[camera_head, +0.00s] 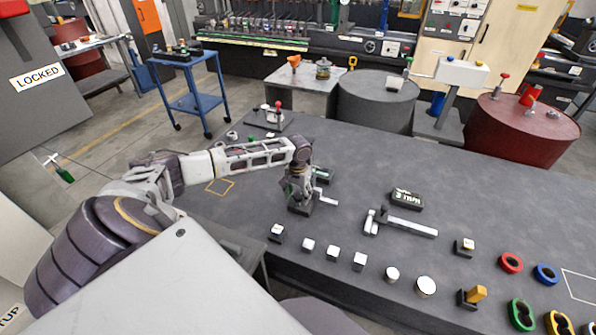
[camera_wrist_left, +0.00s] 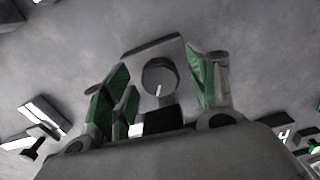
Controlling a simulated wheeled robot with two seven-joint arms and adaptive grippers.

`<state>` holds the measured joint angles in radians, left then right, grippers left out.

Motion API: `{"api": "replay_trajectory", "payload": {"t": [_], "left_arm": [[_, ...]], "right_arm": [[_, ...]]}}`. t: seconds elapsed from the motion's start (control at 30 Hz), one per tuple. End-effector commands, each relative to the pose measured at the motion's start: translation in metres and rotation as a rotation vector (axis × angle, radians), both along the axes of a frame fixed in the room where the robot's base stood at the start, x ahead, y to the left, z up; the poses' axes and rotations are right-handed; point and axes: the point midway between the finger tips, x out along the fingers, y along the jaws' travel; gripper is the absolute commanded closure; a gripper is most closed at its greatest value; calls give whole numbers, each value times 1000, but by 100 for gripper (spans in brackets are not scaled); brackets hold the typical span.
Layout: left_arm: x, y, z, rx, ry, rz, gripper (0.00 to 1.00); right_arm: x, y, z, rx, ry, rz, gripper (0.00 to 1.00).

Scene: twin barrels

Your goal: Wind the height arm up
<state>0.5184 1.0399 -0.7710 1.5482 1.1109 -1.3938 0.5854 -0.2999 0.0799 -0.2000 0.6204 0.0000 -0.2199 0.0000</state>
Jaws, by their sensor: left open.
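My left gripper (camera_head: 299,188) points down over a small dark block (camera_head: 301,208) on the grey table, close beside a small white crank-like handle (camera_head: 326,200). In the left wrist view its green-padded fingers (camera_wrist_left: 165,95) are apart, on either side of a round grey post or knob (camera_wrist_left: 160,74) on a square plate (camera_wrist_left: 150,47). I cannot tell whether the fingers touch it. To the right, a silver bar with an upright lever (camera_head: 405,226) lies near a black label block (camera_head: 406,199) with writing like "3 TURN". I cannot tell for sure which part is the height arm. My right gripper is not in view.
Small white-topped blocks and knobs (camera_head: 360,261) line the table's front edge. Red and blue rings (camera_head: 511,262) lie at the right. A block with a red-knobbed lever (camera_head: 270,116) stands at the far left. Two barrels, dark grey (camera_head: 377,103) and red (camera_head: 520,130), stand behind the table.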

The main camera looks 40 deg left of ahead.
Motion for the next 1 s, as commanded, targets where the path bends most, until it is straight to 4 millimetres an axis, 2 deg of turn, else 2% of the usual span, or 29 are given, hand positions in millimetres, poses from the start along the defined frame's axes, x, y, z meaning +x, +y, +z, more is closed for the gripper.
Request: {"api": "replay_trajectory", "payload": {"t": [0.23,0.6,1.0], "left_arm": [[0,0,0,0,0,0,42],[0,0,0,0,0,0,87],[0,0,1,0,0,-29,87]], "right_arm": [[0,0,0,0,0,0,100],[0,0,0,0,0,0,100],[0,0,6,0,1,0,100]]}}
